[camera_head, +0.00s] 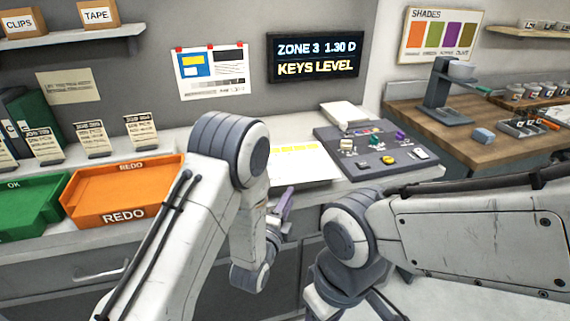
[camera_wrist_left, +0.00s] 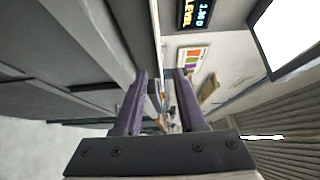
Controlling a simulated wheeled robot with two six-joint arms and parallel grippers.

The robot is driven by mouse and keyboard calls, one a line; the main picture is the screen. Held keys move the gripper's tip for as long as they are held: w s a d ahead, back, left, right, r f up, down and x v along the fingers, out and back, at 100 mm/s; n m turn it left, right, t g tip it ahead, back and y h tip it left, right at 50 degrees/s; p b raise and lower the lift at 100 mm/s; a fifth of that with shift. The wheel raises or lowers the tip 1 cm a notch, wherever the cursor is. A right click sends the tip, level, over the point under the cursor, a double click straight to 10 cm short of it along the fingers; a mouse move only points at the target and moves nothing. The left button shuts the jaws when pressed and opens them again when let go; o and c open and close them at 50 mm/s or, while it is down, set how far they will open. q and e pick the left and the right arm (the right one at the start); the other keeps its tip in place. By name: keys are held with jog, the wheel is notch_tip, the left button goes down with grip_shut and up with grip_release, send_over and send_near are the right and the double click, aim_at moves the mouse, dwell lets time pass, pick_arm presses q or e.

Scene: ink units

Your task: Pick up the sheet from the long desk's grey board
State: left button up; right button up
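A white sheet with yellow print (camera_head: 308,168) lies flat on the long desk (camera_head: 172,147), in the middle of the head view. My left arm hides its left part. I cannot make out a separate grey board under it. My left gripper (camera_head: 286,200), with purple fingers, is just in front of the desk's front edge, close to the sheet's near side. In the left wrist view its two fingers (camera_wrist_left: 161,76) stand apart, with a desk edge running up beyond them. I see nothing held between them. My right arm crosses the lower right; its gripper does not show.
A dark control panel (camera_head: 352,164) with coloured keys lies right of the sheet. An orange REDO tray (camera_head: 125,190) and a green OK tray (camera_head: 25,208) stand at the left. A wooden desk (camera_head: 440,136) is at the right.

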pick_arm(q)
jog(key=p+x, duration=0.2)
jog(key=x, duration=0.4)
jog(key=shift+w+d, duration=0.25)
jog(key=shift+w, duration=0.1)
jog(key=shift+w+d, duration=0.1)
jog(key=shift+w, duration=0.2)
grip_shut()
